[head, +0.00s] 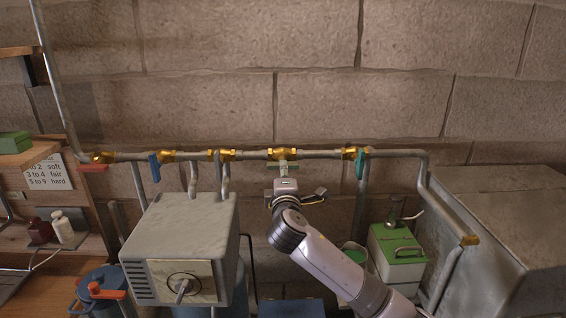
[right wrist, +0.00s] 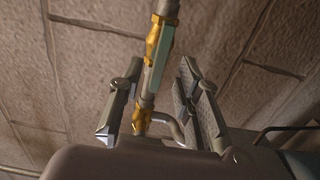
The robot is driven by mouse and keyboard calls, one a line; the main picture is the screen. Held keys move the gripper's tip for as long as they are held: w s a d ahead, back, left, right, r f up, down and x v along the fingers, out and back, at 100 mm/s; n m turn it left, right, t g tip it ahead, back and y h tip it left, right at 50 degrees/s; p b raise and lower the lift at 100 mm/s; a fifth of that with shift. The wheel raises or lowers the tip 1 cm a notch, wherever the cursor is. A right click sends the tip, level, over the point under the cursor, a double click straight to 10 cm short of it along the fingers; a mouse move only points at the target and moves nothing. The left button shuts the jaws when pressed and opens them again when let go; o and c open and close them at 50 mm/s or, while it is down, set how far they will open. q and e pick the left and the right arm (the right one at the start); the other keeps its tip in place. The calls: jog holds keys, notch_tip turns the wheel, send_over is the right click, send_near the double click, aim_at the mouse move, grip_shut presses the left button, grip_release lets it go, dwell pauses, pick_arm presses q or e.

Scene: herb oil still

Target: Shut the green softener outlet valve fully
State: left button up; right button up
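A brass valve (head: 283,153) with a pale green lever sits mid-pipe, straight above my right gripper (head: 284,174). In the right wrist view the pale green lever (right wrist: 160,62) lies along the pipe beside its brass body (right wrist: 153,38). My right gripper (right wrist: 158,103) is open there, its fingers spread on either side of the pipe line, with clear gaps to the lever; contact is not visible. Farther right, another brass valve has a teal-green lever (head: 360,163) hanging down across the pipe. I see no label naming the softener outlet. My left gripper is not in view.
The grey pipe (head: 400,153) runs along the block wall. A blue lever (head: 155,167) and a red lever (head: 93,168) are farther left. A grey box (head: 180,238) stands left of my right arm; a green-topped container (head: 398,250) and metal tank (head: 505,215) stand right.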

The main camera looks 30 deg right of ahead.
jog(key=shift+p+x, duration=0.5)
jog(key=shift+x, duration=1.6)
grip_shut()
